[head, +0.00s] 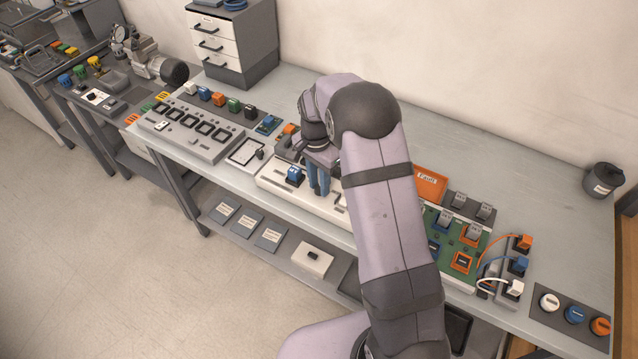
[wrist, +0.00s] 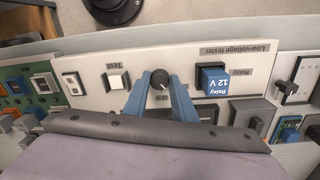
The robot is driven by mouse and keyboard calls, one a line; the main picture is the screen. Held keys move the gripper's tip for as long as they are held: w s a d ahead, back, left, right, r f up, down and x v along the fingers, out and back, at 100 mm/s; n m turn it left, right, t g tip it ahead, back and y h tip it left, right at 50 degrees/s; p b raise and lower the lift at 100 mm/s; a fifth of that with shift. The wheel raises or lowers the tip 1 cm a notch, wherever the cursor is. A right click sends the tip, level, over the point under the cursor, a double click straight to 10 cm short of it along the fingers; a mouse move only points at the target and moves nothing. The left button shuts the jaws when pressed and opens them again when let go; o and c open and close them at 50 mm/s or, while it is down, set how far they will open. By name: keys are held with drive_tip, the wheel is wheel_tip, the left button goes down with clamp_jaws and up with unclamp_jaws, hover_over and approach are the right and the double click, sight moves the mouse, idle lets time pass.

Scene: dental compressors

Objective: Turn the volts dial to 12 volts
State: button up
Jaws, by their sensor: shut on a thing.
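The white low-voltage tester (head: 272,187) lies on the bench and also fills the middle of the wrist view (wrist: 215,55), its lettering upside down. Its black dial (wrist: 160,78) sits between the blue fingers of my gripper (wrist: 161,87), which are shut on it. A light mark shows on the dial, but I cannot read its setting; the small label beside it is partly covered. In the head view my gripper (head: 318,191) points down at the tester, and the dial is hidden. A blue 12 V relay (wrist: 212,79) stands in the tester's relay socket.
A white test button (wrist: 117,80) is on the dial's other side from the relay. A small tray with a black switch (head: 246,153) stands left of the tester. A green board (head: 458,238) and an orange Fault bin (head: 430,185) stand to its right.

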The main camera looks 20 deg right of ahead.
drive_tip(key=m, duration=0.6)
drive_tip(key=shift+w+d+m, duration=0.1)
drive_tip(key=shift+m, duration=0.2)
idle(0.4)
drive_tip(key=o, duration=1)
drive_tip(key=shift+o, duration=0.2)
drive_tip(key=shift+r+b, duration=0.15)
drive_tip(key=shift+b, duration=0.15)
drive_tip(key=shift+w+r+b, duration=0.15)
drive_tip(key=shift+r+b, duration=0.9)
drive_tip(key=shift+r, duration=2.55)
drive_tip(key=s+a+f+n, duration=0.1)
drive_tip(key=s+f+n, duration=0.1)
drive_tip(key=s+n, duration=1.6)
drive_tip(key=s, duration=0.8)
drive_tip(key=shift+f+t, duration=0.2)
drive_tip(key=shift+t, duration=0.1)
